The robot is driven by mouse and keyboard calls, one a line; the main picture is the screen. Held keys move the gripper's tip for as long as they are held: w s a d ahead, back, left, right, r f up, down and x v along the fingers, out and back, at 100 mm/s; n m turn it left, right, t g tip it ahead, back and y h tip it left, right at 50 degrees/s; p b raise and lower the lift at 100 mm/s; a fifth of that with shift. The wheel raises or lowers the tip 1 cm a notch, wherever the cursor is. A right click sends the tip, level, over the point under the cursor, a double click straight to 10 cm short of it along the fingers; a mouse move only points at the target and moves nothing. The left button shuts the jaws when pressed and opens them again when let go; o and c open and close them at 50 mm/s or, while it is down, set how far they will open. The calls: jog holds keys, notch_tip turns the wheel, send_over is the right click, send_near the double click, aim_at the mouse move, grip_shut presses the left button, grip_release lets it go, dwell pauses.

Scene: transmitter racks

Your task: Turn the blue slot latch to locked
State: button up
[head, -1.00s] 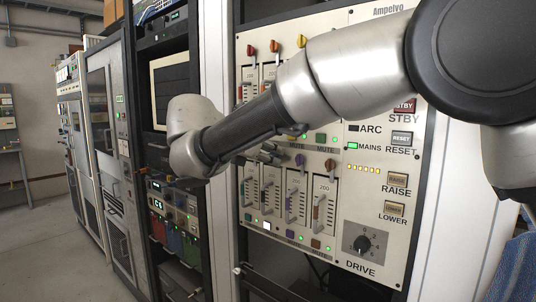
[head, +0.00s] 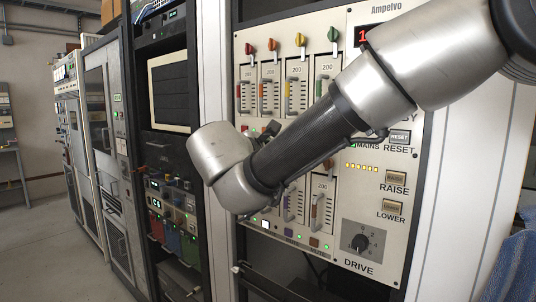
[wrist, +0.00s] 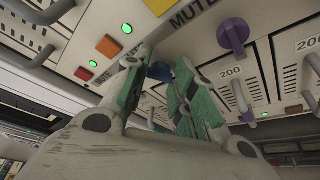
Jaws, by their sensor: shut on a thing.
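The blue slot latch (wrist: 160,72) shows in the wrist view as a small blue knob on the panel, between the green-padded fingers of my gripper (wrist: 159,68). My gripper is shut on it. The fingers hide much of the latch, so I cannot tell which way it is turned. In the head view my wrist and forearm cover the lower slot row, and the blue latch cannot be made out there.
A purple latch (wrist: 233,34) sits right beside it in the wrist view. Red (head: 249,47), orange (head: 273,44), yellow (head: 300,40) and green (head: 334,34) latches line the upper row. A drive dial (head: 360,242) is lower right. Open floor lies at left.

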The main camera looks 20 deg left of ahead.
jog(key=m, duration=0.1)
jog(key=m+t, duration=0.1)
jog(key=m, duration=0.1)
jog(key=m+t, duration=0.1)
jog(key=m, duration=0.1)
jog(key=shift+d+f+y, duration=0.1)
jog(key=shift+f+y, duration=0.25)
jog(key=shift+y, duration=0.05)
jog(key=shift+m, duration=0.4)
jog(key=o, duration=1)
jog(key=shift+o, duration=0.2)
jog(key=s, duration=1.2)
jog(key=shift+s, duration=0.15)
